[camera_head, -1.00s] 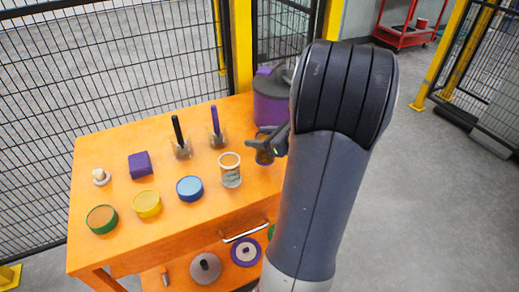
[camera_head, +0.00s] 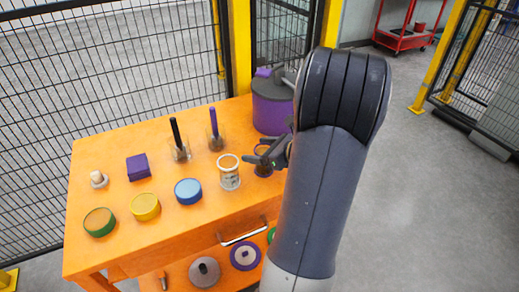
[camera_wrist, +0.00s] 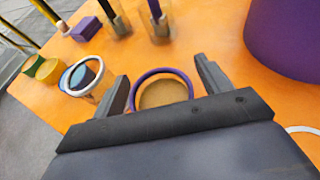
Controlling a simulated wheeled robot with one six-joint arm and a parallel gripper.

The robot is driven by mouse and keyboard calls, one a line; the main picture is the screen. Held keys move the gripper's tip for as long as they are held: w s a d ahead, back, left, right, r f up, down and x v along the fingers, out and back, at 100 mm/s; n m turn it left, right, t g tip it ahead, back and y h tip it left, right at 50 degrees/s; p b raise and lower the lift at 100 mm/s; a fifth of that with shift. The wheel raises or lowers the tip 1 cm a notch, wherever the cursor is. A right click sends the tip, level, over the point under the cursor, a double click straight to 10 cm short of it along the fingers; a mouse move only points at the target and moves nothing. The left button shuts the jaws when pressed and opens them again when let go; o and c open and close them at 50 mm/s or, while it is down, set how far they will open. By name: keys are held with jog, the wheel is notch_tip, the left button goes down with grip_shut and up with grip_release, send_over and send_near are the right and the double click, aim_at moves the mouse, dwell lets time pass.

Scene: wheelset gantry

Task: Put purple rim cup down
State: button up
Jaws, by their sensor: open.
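The purple rim cup (camera_wrist: 163,92) stands on the orange table top (camera_wrist: 225,100), with its round purple rim facing up and a tan inside. In the wrist view it sits between the two fingers of my gripper (camera_wrist: 162,78), which is open with its fingers on either side of the cup. In the head view my gripper (camera_head: 260,154) partly covers the cup (camera_head: 263,171), at the right of the table. Whether a finger still touches the cup cannot be told.
Coloured round tins, a purple block (camera_head: 138,167) and two holders with upright handles stand farther left.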

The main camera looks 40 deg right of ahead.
jog(key=shift+r, duration=0.2)
jog(key=shift+s+d+r, duration=0.1)
jog(key=shift+s, duration=0.15)
jog(key=p+v, duration=0.1)
jog(key=v, duration=1)
jog(key=shift+s, duration=0.25)
jog(key=shift+r, duration=0.1)
jog(key=b+x, duration=0.1)
jog(key=x, duration=1.1)
jog(key=shift+w+f, duration=0.15)
jog(key=shift+f, duration=0.15)
notch_tip(320, 180, up, 2)
jog(key=shift+r+p, duration=0.2)
jog(key=shift+p, duration=0.15)
jog(key=shift+r, duration=0.4)
